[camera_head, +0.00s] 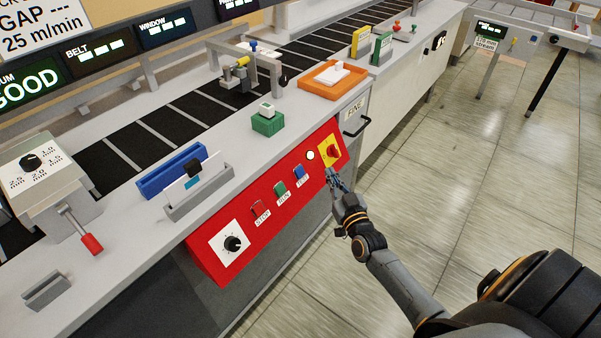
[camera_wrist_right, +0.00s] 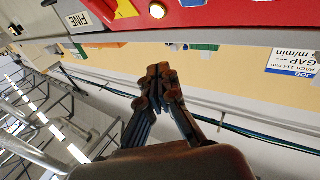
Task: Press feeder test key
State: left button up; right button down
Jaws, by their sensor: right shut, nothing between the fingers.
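The red control panel (camera_head: 262,208) on the machine's front carries a row of keys. A blue key (camera_head: 300,171) has a label under it that seems to read TEST. Left of it are a green key (camera_head: 281,188) labelled RUN and a red key (camera_head: 260,207) labelled STOP. My right gripper (camera_head: 331,175) is shut and empty, just right of the blue key and below the red-and-yellow switch, apparently clear of the key. My left gripper is out of view.
A red rotary switch on a yellow plate (camera_head: 330,151) and a lit round lamp (camera_head: 310,155) sit above my fingers. A black dial (camera_head: 233,243) is at the panel's left. The floor (camera_head: 470,190) is clear.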

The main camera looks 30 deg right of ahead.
aim_at(302, 166)
jog(key=w+a+f+b, duration=0.3)
jog(key=w+f+b, duration=0.1)
jog(key=w, duration=0.3)
jog(key=shift+b, duration=0.65)
jog(key=shift+f, duration=0.1)
dwell(0.8)
jog(key=shift+w+f, duration=0.2)
jog(key=shift+w, duration=0.1)
jog(key=shift+w+a+f+b, duration=0.2)
jog(key=shift+w+b, duration=0.1)
jog(key=shift+b, duration=0.1)
dwell(0.6)
dwell(0.4)
jog(key=shift+s+d+r+p, duration=0.15)
jog(key=shift+s+r+p, duration=0.25)
jog(key=shift+p, duration=0.2)
jog(key=shift+s+d, duration=0.1)
jog(key=shift+s, duration=0.2)
